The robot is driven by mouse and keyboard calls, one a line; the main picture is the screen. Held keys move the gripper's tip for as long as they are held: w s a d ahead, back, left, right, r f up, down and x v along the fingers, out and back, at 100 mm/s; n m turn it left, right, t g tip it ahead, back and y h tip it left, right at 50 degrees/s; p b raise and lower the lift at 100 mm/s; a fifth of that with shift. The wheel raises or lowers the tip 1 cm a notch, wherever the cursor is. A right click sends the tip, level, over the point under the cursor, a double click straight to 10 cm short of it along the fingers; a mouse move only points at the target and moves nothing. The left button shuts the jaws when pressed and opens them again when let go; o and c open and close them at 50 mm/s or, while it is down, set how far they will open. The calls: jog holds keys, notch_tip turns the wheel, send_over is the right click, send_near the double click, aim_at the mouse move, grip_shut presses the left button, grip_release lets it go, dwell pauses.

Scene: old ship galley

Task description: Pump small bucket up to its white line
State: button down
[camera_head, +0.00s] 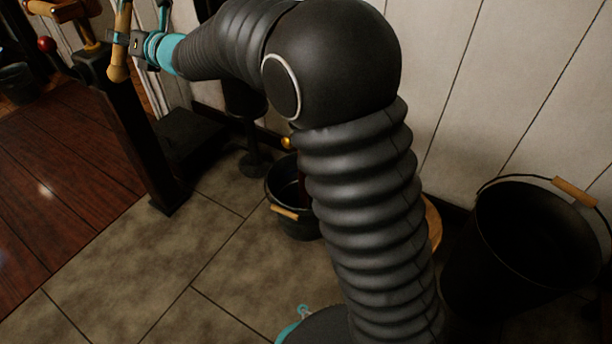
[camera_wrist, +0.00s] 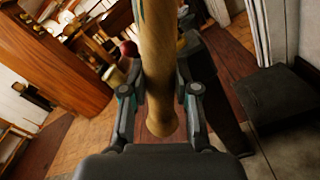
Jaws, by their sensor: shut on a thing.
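My gripper (camera_head: 138,44) is at the upper left of the head view. It is shut on a pale wooden handle (camera_head: 117,68), which stands nearly upright. The wrist view shows this handle (camera_wrist: 157,60) between my two fingers (camera_wrist: 160,95), its rounded lower end just below them. A small dark bucket (camera_head: 299,226) with a wooden grip stands on the tiles beside my arm, partly hidden by it. A brass-coloured knob or spout end (camera_head: 287,142) shows above it. I cannot make out a white line or the water level.
A dark post (camera_head: 136,135) stands on the floor by my gripper. A low black box (camera_head: 188,137) lies by the wall. A large black bucket (camera_head: 522,245) stands at the right. Bare tiles (camera_head: 120,265) lie in front.

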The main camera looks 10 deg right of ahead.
jog(key=s+a+r+m+p, duration=0.1)
jog(key=r+m+p, duration=0.1)
jog(key=r, duration=0.2)
jog(key=s+a+r+m+p, duration=0.1)
jog(key=s+r+p, duration=0.1)
jog(key=r, duration=0.3)
jog(key=shift+a+r+m+p, duration=0.15)
jog(key=shift+a+m+p, duration=0.2)
jog(key=shift+p, duration=0.4)
notch_tip(320, 180, up, 9)
jog(key=m+p, duration=0.4)
jog(key=p, duration=0.4)
jog(key=shift+s+a, duration=0.2)
jog(key=shift+s, duration=0.1)
